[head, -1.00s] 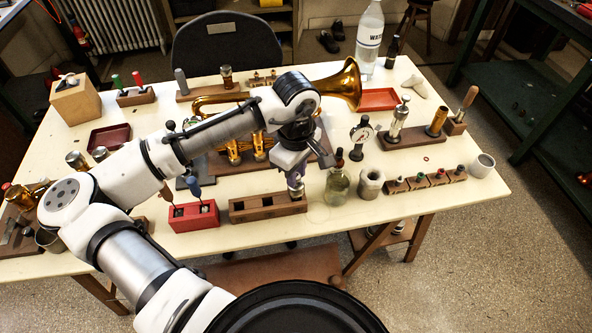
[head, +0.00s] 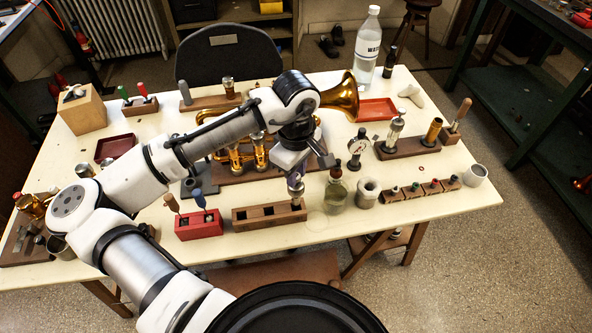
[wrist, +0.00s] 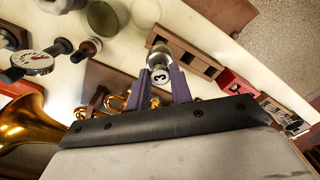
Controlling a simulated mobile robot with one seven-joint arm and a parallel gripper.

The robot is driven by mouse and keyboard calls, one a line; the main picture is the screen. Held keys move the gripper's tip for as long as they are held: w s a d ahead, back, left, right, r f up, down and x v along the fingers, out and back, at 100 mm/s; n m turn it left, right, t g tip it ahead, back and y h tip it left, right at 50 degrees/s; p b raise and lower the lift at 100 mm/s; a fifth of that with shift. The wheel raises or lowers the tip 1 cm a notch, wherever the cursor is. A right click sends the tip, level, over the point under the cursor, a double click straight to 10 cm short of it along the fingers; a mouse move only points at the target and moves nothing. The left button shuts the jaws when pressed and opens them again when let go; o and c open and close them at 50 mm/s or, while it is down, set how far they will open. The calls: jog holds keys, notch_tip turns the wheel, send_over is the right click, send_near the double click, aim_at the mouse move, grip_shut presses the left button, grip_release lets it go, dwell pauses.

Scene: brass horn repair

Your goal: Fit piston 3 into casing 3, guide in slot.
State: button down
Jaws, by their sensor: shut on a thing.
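My gripper (wrist: 166,88) is shut on piston 3 (wrist: 159,60), whose white end marked "3" sits between the purple fingers in the wrist view. In the head view my gripper (head: 296,176) holds the piston upright at the right end of a wooden block with square holes (head: 255,215). I cannot tell whether the piston's lower end is in the hole or just above it. The brass horn (head: 342,98) lies behind my arm, its bell to the right. Its brass valve casings (head: 236,157) show partly; casing 3 and its slot cannot be made out.
A red block with tools (head: 198,226) stands left of the wooden block. A dial gauge (head: 356,149) is behind the bottle. The table's front edge is near.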

jog(key=shift+r+p, duration=1.3)
jog(key=shift+r, duration=1)
jog(key=shift+d, duration=0.1)
